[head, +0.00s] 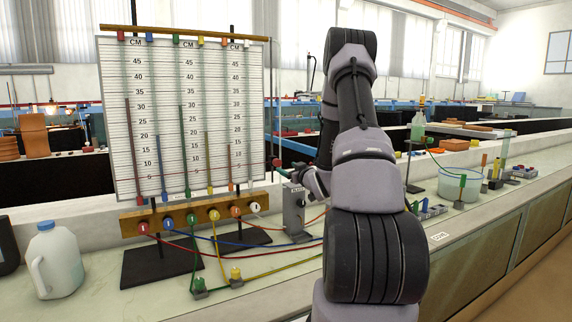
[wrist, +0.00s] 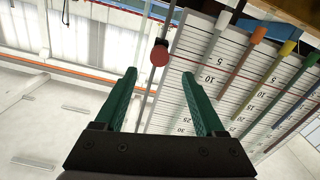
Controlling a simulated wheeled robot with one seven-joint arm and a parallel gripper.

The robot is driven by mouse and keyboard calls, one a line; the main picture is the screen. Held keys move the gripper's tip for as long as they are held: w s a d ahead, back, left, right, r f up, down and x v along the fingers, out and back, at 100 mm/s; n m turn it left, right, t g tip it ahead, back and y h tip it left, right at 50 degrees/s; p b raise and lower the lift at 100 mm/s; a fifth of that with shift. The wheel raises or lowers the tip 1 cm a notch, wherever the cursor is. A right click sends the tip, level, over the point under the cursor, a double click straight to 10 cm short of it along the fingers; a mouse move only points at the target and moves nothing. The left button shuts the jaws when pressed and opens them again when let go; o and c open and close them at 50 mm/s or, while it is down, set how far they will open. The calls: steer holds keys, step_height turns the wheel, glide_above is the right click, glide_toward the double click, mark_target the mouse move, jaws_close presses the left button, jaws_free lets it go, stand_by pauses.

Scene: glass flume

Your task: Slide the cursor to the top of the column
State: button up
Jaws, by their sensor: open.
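The cursor, with a round red knob (head: 277,163), sits on a thin upright column (head: 272,110) at the right edge of the white scale board. It is well below the column's top, and a thin pointer seems to run left from it. In the wrist view the red knob (wrist: 159,53) shows on the column (wrist: 148,105), with the scale upside down beside it. My gripper (wrist: 158,74) has two green fingers, open and empty. The knob appears just beyond and between the fingertips, apparently untouched. In the head view my arm hides most of the gripper (head: 285,173).
The scale board (head: 120,75) with coloured tubes stands left of the column, close to my right-hand finger in the wrist view. A wooden valve block (head: 185,212), coloured hoses and a white jug (head: 55,262) lie lower left. A glass beaker (head: 460,182) stands right.

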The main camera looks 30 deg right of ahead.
mark_target(279, 163)
steer(key=w, duration=1)
steer(key=shift+w+a, duration=0.1)
steer(key=shift+w, duration=0.25)
jaws_close()
stand_by(1.0)
